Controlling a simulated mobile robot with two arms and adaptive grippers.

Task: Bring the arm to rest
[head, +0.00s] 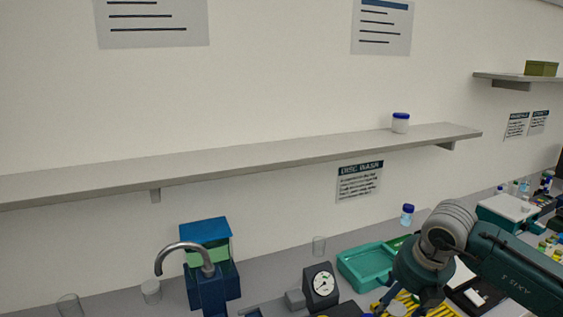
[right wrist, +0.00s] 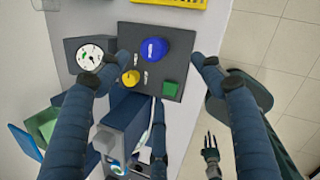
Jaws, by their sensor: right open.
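My right arm (head: 500,262) comes in from the right in the head view. Its gripper (head: 400,302) hangs low over the bench near the yellow rack, partly cut off by the lower edge. In the right wrist view my right gripper (right wrist: 158,66) is open, its two dark fingers wide apart with nothing between them. Below and between them lies a dark panel with a blue knob (right wrist: 154,50), a yellow knob (right wrist: 130,77) and a green button (right wrist: 169,88). A small dark pronged part (right wrist: 210,145), probably my left gripper, shows low in that view; its opening is unclear.
A dial gauge (head: 321,284) and a teal tray (head: 366,268) stand near the right gripper. A tap (head: 185,247) and a blue-green unit (head: 207,255) stand left. A shelf (head: 250,159) runs along the wall. Floor (right wrist: 285,50) lies beyond the bench edge.

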